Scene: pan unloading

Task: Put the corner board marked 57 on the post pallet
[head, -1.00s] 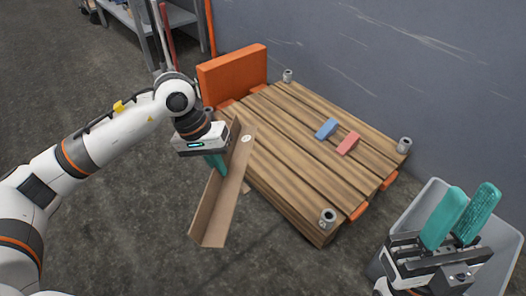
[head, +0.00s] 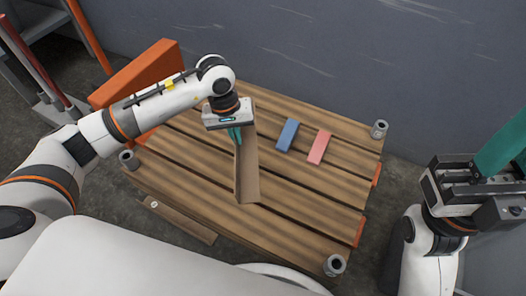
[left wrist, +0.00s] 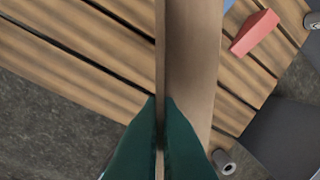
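My left gripper (head: 236,132) is shut on one thin flange of a brown, L-shaped corner board (head: 247,178). No number on it is readable now. In the left wrist view, the teal fingertips (left wrist: 162,105) pinch the flange of the board (left wrist: 193,60). The board is over the middle of the wooden post pallet (head: 300,205); whether it touches the slats I cannot tell. Grey posts stand at pallet corners, at the back right (head: 379,130), front right (head: 335,265) and left (head: 128,160). My right gripper (head: 500,150) is empty at the right edge, with one finger clearly visible.
A blue block (head: 288,135) and a pink block (head: 319,148) lie on the pallet, right of the board. Another brown board (head: 180,221) with an unreadable round mark lies along the pallet's front left. An orange panel (head: 137,75) stands at the left end. A grey wall is behind.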

